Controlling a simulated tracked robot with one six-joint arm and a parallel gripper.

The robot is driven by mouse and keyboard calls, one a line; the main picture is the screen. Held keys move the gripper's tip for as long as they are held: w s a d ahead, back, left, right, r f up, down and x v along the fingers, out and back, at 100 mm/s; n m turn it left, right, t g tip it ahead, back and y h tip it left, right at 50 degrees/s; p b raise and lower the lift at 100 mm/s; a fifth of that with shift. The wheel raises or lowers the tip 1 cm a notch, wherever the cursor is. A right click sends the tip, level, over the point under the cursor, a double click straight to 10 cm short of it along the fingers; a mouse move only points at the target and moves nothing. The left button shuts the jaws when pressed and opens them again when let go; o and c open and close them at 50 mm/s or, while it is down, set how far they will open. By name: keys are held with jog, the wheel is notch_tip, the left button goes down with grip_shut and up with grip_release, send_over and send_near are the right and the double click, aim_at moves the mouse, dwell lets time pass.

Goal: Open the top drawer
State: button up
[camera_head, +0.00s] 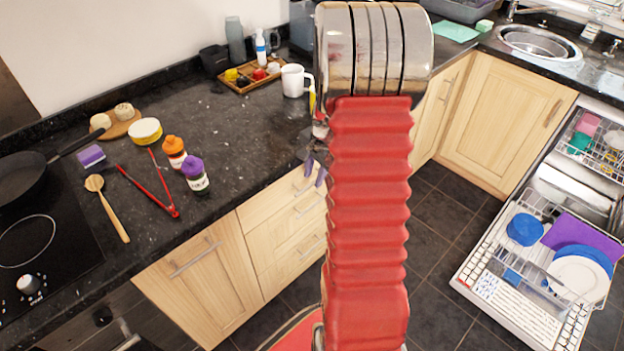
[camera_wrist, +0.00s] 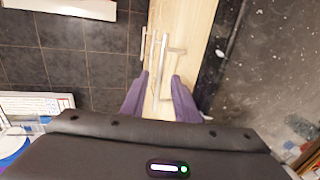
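The top drawer (camera_head: 262,206) is the uppermost light-wood front of the stack under the dark counter, and it looks shut. Its metal bar handle (camera_head: 303,187) is partly hidden by my arm. My gripper (camera_head: 315,172) is just above that handle, with its purple fingers apart. In the wrist view the open gripper (camera_wrist: 160,77) points down along the drawer fronts. The nearest bar handle (camera_wrist: 162,65) shows between its two fingers. Whether a finger touches the handle I cannot tell.
Lower drawers have bar handles (camera_head: 311,247) below. A cupboard door (camera_head: 200,290) is to the left. The counter (camera_head: 235,140) holds a white mug (camera_head: 294,80), bottles and red tongs (camera_head: 150,190). An open dishwasher (camera_head: 535,270) stands at the right. Dark tiled floor (camera_head: 440,230) is clear between.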

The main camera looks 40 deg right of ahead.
jog(key=shift+w+f, duration=0.2)
jog(key=shift+f, duration=0.75)
jog(key=shift+c, duration=0.5)
grip_shut()
